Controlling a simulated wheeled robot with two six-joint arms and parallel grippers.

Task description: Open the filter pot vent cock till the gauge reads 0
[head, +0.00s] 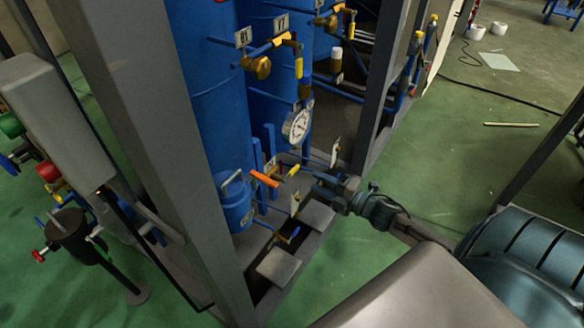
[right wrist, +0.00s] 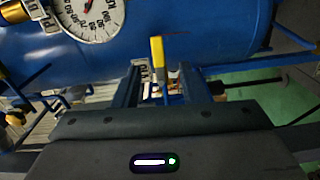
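A yellow-handled cock (head: 293,170) sits low among the pipes, beside an orange-handled one (head: 264,178). Its yellow handle (right wrist: 157,50) shows upright in the right wrist view. I cannot read a label naming it the vent cock. My right gripper (head: 320,182) points left toward it; in the right wrist view my right gripper (right wrist: 159,82) is open, with the handle ahead between the fingers, not clamped. The round white gauge (head: 297,125) hangs above; its dial (right wrist: 92,15) is cut off in the wrist view, and the reading is unclear. A small blue pot (head: 233,203) stands left. My left gripper is out of view.
Tall blue tanks (head: 208,80) stand behind the cocks. A grey frame post (head: 185,150) stands on the left and another post (head: 378,90) on the right. A blue-handled cock (head: 294,233) lies low in front. Green floor is open at the right.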

